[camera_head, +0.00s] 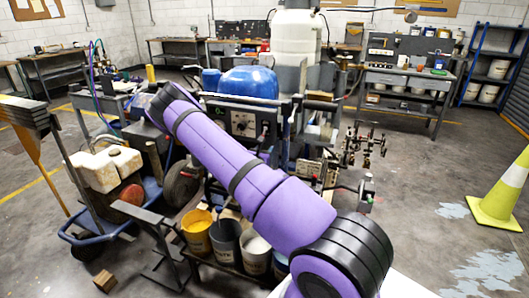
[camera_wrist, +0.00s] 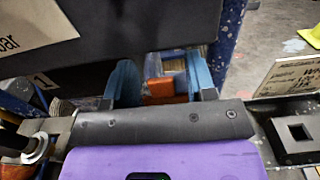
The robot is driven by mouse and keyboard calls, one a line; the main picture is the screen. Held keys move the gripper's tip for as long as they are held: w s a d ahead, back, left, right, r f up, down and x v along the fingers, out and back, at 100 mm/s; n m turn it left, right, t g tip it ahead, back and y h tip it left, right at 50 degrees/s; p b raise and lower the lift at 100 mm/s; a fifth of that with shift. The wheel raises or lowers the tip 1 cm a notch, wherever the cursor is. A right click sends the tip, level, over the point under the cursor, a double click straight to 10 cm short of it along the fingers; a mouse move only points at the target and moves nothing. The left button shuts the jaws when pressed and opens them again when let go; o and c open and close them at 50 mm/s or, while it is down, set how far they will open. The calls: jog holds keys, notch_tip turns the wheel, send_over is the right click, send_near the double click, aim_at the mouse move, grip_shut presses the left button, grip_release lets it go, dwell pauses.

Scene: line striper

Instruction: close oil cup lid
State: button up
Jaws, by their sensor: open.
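In the wrist view my gripper (camera_wrist: 160,75) is open, with one blue finger on each side of a gap. An orange-red part (camera_wrist: 160,90) shows in the gap, partly hidden by the gripper body. I cannot tell whether it is the oil cup or its lid, or whether a finger touches it. In the head view my purple arm reaches across the line striper (camera_head: 250,85), and the gripper is hidden. I cannot make out the oil cup or its lid there.
A dark panel fills the upper left of the wrist view, close to the fingers. A labelled plate (camera_wrist: 290,75) stands at the right. In the head view, paint buckets (camera_head: 226,242) stand below my arm and a cone (camera_head: 501,192) is at right. Open floor lies at right.

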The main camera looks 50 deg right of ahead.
jog(key=shift+c, duration=0.5)
grip_shut()
jog(key=shift+a, duration=0.15)
jog(key=shift+s+a+f+t+h, duration=0.15)
jog(key=shift+s+a+t+h, duration=0.1)
jog(key=shift+a+t+h, duration=0.5)
jog(key=shift+s+a+f+t+h, duration=0.1)
jog(key=shift+s+a+f+h, duration=0.2)
jog(key=shift+h, duration=0.75)
jog(key=shift+s+a+f+t+h, duration=0.1)
jog(key=shift+s+a+t+h, duration=0.15)
jog(key=shift+a+t+h, duration=0.4)
jog(key=shift+a+h, duration=0.1)
jog(key=shift+h, duration=0.25)
jog(key=shift+o, duration=0.5)
grip_release()
